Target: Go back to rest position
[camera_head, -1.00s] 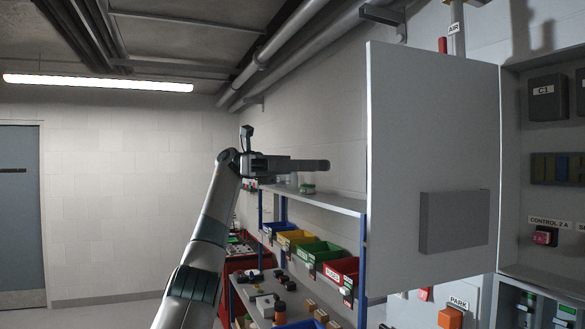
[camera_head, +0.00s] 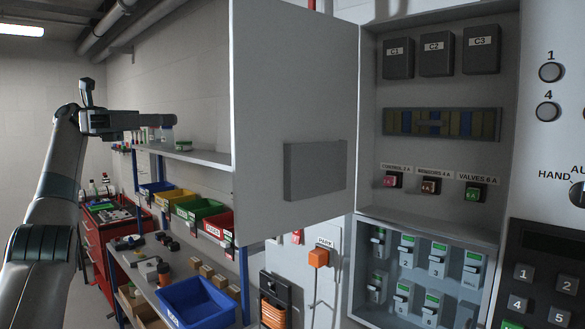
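My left arm rises along the left side of the head view, with its forearm level and pointing right. My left gripper (camera_head: 172,121) is in front of the shelf rack, left of the open grey cabinet door (camera_head: 290,105). I see it side-on as one dark bar, so whether its fingers are parted does not show. No held object can be made out. My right gripper is not in view.
The open cabinet shows labelled fuses and breakers (camera_head: 438,258). A control panel (camera_head: 535,160) stands at right. The rack (camera_head: 190,153) holds coloured bins, with a blue bin (camera_head: 197,303) below. A red tool cabinet (camera_head: 97,250) stands at left.

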